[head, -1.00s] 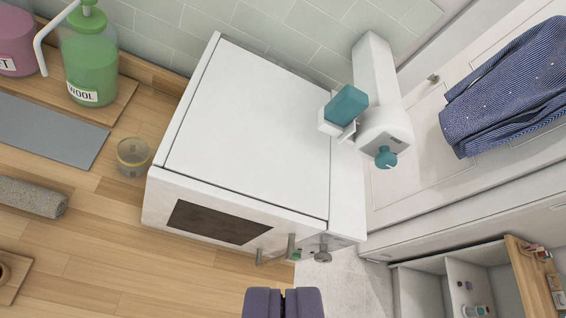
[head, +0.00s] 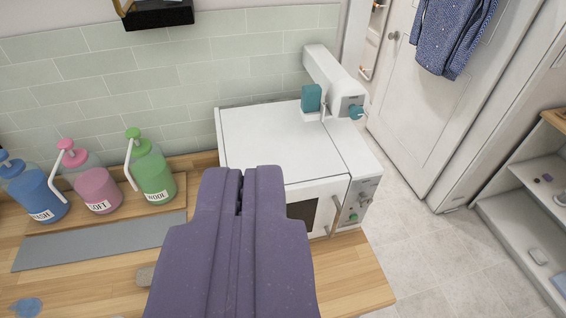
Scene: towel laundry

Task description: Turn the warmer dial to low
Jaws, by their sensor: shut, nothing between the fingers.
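The white warmer (head: 281,141) stands on the wooden counter, with a dark window and a metal handle (head: 336,217) on its front. The dial's setting is too small to read. My purple gripper (head: 241,174) is shut and empty. In the picture it lies left of the dial and covers the warmer's front left part; the dial is apart from it.
A white device (head: 331,76) with teal parts stands behind the warmer's right side. Blue, pink and green pump bottles (head: 152,172) stand at left by a grey mat (head: 100,241). A blue shirt (head: 447,38) hangs on the door. The floor right of the counter is clear.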

